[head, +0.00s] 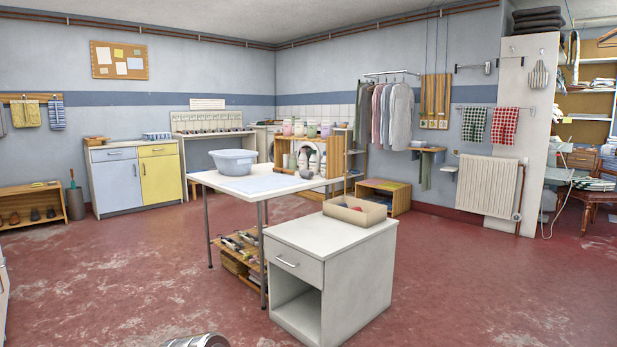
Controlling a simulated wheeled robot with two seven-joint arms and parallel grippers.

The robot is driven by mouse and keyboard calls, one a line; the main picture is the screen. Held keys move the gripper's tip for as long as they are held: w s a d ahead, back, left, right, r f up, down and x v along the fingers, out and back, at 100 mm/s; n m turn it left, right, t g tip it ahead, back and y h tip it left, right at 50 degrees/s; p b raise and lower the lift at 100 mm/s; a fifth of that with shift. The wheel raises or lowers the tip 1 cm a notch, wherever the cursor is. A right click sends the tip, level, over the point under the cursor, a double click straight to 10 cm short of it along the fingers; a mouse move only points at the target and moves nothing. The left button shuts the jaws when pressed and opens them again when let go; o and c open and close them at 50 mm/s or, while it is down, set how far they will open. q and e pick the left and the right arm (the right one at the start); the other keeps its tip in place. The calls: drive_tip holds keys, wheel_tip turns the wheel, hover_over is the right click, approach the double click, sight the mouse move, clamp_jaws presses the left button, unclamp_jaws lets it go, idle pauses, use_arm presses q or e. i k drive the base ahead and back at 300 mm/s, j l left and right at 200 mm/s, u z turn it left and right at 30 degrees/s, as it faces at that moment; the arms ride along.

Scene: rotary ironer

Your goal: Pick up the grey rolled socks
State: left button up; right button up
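A small grey rounded item (305,174) lies on the white table (213,180), in front of the wooden crate. It may be the grey rolled socks, but it is too small to tell. An open cardboard box (341,215) sits on the white cabinet; something red (357,208) shows inside, and its walls hide part of the contents.
A blue basin (233,163) and a wooden crate (336,160) with bottles stand on the table. The white cabinet (345,275) adjoins the table's front right. A shelf (240,262) hangs low under the table. Red floor is clear to the left and right.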

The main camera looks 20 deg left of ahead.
sight(303, 174)
drive_tip(key=z, duration=0.5)
drive_tip(key=i+j+z, duration=0.1)
drive_tip(key=j+z, duration=0.35)
drive_tip(key=j, duration=0.15)
drive_tip(key=j+z, duration=0.5)
drive_tip(key=j, duration=0.15)
